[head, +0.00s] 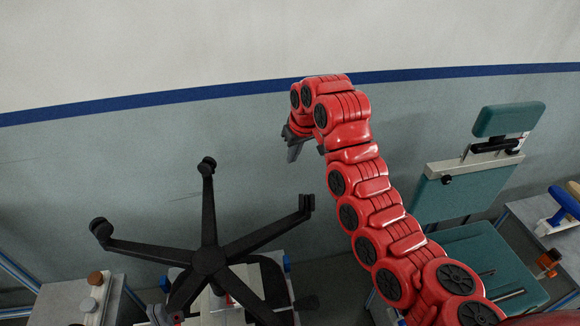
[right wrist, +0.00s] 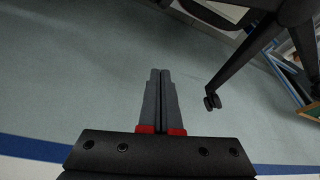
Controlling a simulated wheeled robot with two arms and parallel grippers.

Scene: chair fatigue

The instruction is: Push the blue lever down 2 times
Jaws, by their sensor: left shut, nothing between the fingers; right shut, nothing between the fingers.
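A blue lever (head: 565,203) sits on a pale base at the far right edge of the head view, beside the teal chair. My right gripper (head: 292,156) is shut and empty. It is raised in front of the wall, above and right of an upturned chair base and well left of the blue lever. In the right wrist view its fingers (right wrist: 159,75) are together, with nothing between them.
The black upturned star-shaped chair base (head: 209,261) spreads its legs up near my right gripper. A teal chair (head: 480,265) stands at the right, behind my red right arm. A bench with round knobs (head: 95,278) is at the lower left.

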